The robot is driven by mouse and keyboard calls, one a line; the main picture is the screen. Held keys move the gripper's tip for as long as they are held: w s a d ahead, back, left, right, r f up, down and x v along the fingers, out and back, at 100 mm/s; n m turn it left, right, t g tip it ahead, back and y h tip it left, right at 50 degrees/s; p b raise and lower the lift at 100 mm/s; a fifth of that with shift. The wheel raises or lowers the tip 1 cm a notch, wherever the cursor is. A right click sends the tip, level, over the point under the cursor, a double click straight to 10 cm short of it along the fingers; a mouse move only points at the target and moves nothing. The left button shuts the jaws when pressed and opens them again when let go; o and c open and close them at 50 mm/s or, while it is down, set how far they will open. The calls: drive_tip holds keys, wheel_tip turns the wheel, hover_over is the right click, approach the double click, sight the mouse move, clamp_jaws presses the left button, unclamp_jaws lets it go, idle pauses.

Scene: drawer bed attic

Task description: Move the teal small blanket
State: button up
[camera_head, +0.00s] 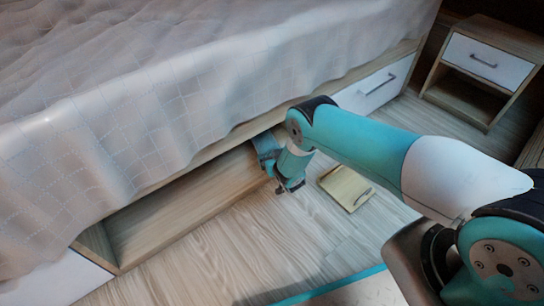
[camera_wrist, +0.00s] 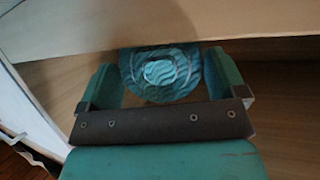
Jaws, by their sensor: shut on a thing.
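The teal small blanket (camera_wrist: 160,72) shows in the wrist view as a roll seen end-on, with a wavy pattern and a paler middle. My gripper (camera_wrist: 162,66) is shut on it, one teal finger on each side. Behind the roll are a wooden surface and a pale panel edge. In the head view my gripper (camera_head: 267,152) is low at the bed's side, at the right end of an open wooden compartment (camera_head: 180,205) under the bed. There I cannot clearly tell the blanket from my teal fingers.
A bed (camera_head: 150,90) with a pale draped cover overhangs the compartment. A closed white drawer (camera_head: 380,86) is to the right under the bed. A clipboard-like thing (camera_head: 340,183) lies on the floor. A nightstand (camera_head: 483,62) stands at the upper right. The compartment's left part looks empty.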

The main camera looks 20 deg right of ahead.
drive_tip(key=o, duration=0.8)
drive_tip(key=shift+c, duration=0.2)
drive_tip(key=p+v, duration=1.5)
drive_tip(key=v, duration=0.2)
drive_tip(key=shift+s, duration=0.25)
